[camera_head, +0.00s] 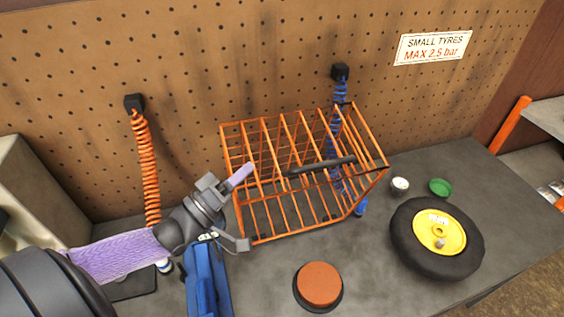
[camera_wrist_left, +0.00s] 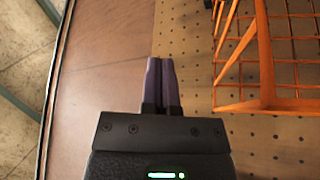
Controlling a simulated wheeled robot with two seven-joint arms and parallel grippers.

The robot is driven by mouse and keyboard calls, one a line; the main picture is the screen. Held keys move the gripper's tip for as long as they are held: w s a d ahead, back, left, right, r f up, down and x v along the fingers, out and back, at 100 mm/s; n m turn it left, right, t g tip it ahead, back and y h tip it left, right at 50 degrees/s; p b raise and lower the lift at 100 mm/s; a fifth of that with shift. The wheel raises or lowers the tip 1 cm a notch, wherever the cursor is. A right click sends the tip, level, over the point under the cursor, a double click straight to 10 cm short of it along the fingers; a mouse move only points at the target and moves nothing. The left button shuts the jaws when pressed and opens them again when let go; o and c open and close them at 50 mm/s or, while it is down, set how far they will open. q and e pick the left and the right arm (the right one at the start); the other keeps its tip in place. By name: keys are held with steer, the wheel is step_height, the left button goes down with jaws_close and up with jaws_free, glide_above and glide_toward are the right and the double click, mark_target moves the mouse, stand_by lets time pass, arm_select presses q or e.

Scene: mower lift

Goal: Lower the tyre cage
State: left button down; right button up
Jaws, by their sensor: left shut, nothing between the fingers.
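The tyre cage (camera_head: 245,142) is an orange wire frame with a dark handle bar (camera_head: 320,166) across its front. It stands over the grey bench by the pegboard, and I see no tyre inside it. Whether its lower edge rests on the bench is hard to tell. My left gripper (camera_head: 241,173) is at the cage's left side, shut and empty, short of the handle. In the left wrist view my gripper (camera_wrist_left: 160,62) shows its fingers together, with the cage's orange bars (camera_wrist_left: 265,60) to the right. My right gripper is not in view.
A black tyre on a yellow rim (camera_head: 437,240) lies on the bench at right. A round orange-topped pad (camera_head: 319,284), a green cap (camera_head: 440,187) and a white cup (camera_head: 400,186) are nearby. Orange (camera_head: 146,165) and blue (camera_head: 340,95) coiled hoses hang from the pegboard (camera_head: 220,60).

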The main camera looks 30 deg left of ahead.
arm_select(q)
steer(key=r, duration=0.2)
glide_above(280, 190)
steer(key=w+a, duration=0.1)
steer(key=a, duration=0.2)
steer(key=shift+f, duration=0.1)
steer(key=shift+s+d+f+p, duration=0.25)
steer(key=shift+d+f+p, duration=0.45)
steer(key=shift+d, duration=0.45)
steer(key=shift+s+d+f, duration=0.2)
steer(key=shift+d+f, duration=0.15)
steer(key=shift+f, duration=0.1)
